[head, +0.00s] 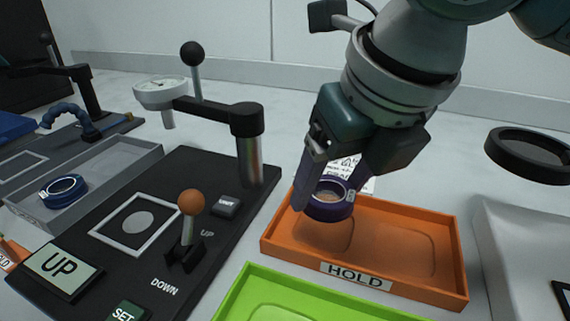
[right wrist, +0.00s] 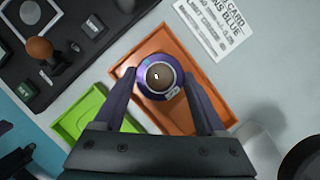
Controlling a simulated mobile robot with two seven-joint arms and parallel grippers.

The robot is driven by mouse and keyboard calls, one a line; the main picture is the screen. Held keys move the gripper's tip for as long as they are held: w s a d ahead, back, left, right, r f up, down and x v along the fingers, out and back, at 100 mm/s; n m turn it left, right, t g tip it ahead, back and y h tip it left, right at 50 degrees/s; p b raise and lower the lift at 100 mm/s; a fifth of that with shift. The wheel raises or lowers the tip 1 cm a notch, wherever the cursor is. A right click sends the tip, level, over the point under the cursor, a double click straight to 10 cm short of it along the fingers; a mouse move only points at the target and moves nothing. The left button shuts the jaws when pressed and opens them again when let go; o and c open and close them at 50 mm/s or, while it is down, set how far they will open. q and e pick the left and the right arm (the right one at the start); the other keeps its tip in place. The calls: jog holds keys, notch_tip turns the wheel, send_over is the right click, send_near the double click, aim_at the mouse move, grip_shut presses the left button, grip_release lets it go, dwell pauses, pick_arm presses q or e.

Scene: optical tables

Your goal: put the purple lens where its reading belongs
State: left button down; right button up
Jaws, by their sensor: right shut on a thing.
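The purple lens (head: 329,200) is a short ring with a pale label. My right gripper (head: 332,190) is shut on it, one finger on each side. The lens is over the back left part of the orange tray (head: 440,290), labelled HOLD; I cannot tell whether it touches the tray floor. The right wrist view shows the lens (right wrist: 160,77) between the fingers, with the orange tray (right wrist: 205,75) below. The black gauge stand (head: 95,215) has a display (head: 62,268) reading UP.
A green tray (head: 250,283) lies in front of the orange one. A blue-ringed lens (head: 63,189) sits in a grey tray (head: 125,160) at left. A lever (head: 190,225) and a dial gauge (head: 163,92) rise from the stand. A printed card (right wrist: 216,25) lies behind the orange tray.

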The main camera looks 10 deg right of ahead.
aim_at(336, 199)
notch_tip(336, 199, down, 3)
jog(key=shift+f+b, duration=0.1)
jog(key=shift+b, duration=0.35)
jog(key=shift+f, duration=0.2)
jog(key=shift+f, duration=0.15)
jog(key=o, duration=1.5)
jog(key=shift+s+r, duration=0.1)
jog(key=shift+r, duration=0.35)
jog(key=p+v, duration=0.4)
jog(key=v, duration=0.7)
jog(key=shift+d+r, duration=0.1)
jog(key=shift+r, duration=0.1)
